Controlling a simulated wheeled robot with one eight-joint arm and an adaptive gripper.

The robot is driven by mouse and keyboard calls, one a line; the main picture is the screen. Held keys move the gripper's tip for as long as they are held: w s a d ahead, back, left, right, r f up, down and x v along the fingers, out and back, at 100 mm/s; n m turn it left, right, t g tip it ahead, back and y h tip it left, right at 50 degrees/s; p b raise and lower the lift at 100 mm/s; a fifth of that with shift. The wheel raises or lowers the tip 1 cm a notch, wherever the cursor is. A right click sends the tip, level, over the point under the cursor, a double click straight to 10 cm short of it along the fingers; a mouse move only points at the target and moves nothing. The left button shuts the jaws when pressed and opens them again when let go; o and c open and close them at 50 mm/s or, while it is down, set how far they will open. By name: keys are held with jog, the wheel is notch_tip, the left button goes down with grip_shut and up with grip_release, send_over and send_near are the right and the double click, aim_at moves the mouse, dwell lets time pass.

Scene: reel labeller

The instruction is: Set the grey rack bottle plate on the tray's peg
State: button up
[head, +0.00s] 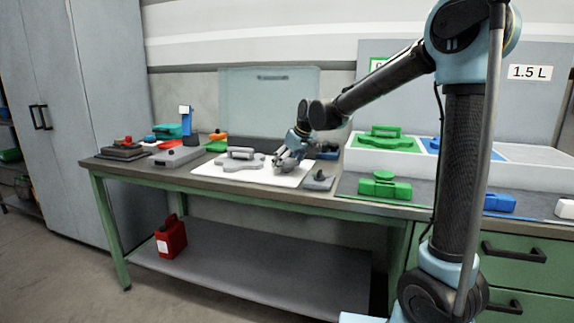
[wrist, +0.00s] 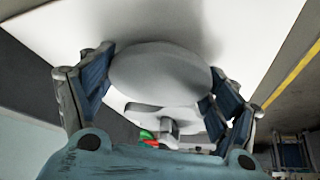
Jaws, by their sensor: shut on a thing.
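My gripper (head: 284,160) is low over the white tray (head: 292,180) on the bench. In the wrist view its two blue-padded fingers stand on either side of a light grey, round-faced piece (wrist: 160,72), apparently the grey rack bottle plate, and grip it. The white tray surface (wrist: 255,30) lies behind this piece, with a shadow on it. Whether the piece touches the tray cannot be told. A grey plate with a raised handle (head: 240,158) lies on the tray to the left of my gripper. No peg can be made out.
A small grey block with a dark knob (head: 319,180) sits right of the tray. A green handled piece (head: 384,186) lies farther right, before a white-walled bin (head: 400,168). A grey case (head: 178,156) and several coloured pieces crowd the bench's left.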

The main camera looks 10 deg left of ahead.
jog(key=shift+f, duration=0.45)
jog(key=o, duration=0.8)
jog(key=shift+o, duration=0.2)
jog(key=v, duration=1.1)
dwell(0.4)
